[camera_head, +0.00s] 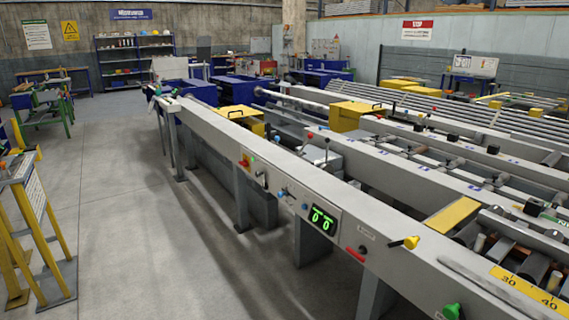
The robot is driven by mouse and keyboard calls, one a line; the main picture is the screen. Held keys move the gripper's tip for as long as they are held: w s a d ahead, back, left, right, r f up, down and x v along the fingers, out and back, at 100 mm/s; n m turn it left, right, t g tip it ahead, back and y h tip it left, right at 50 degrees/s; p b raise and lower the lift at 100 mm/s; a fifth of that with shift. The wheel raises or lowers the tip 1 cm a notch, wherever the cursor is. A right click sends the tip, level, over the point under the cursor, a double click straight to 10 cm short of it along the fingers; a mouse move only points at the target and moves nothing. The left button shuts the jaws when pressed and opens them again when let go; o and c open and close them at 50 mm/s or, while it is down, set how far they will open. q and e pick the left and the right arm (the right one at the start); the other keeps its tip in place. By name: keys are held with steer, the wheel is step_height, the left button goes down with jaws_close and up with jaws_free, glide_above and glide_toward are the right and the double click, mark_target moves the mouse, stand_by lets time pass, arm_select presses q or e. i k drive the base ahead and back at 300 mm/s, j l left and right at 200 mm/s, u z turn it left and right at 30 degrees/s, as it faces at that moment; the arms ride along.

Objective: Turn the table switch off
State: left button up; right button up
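The long grey runout table (216,128) runs from the left back to the right front. Its front rail carries several controls. A small yellow and red switch (244,160) sits near the middle, with a small dark lever (262,178) beside it. Further right are a small blue-tipped knob (283,193) and a lit green display (322,220) reading two zeros. A red part (355,254) and a yellow handle (405,243) are nearer. Which control is the table switch, and its position, I cannot tell. Neither of my grippers is in view.
Open concrete floor (130,200) lies left of the table. A yellow-framed stand (28,225) is at the left edge. A green knob (453,311) sticks out at the bottom right. Shelves (135,60) and a green-legged bench (45,110) stand at the back.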

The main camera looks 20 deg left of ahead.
mark_target(244, 162)
steer(key=i+j+z, duration=0.3)
steer(key=j+z, duration=0.3)
steer(key=i+j+z, duration=0.1)
steer(key=j, duration=0.25)
steer(key=i+j+z, duration=0.15)
steer(key=j, duration=0.2)
steer(key=i+j+z, duration=0.1)
steer(key=j, duration=0.3)
steer(key=i+j+z, duration=0.15)
steer(key=j, duration=0.25)
steer(key=i+j, duration=0.1)
steer(key=j, duration=0.5)
steer(key=i+j, duration=0.15)
steer(key=j, duration=0.45)
steer(key=i+j, duration=0.1)
steer(key=j, duration=0.45)
steer(key=i+j+z, duration=0.1)
steer(key=j, duration=0.5)
steer(key=i+j, duration=0.1)
steer(key=j, duration=0.5)
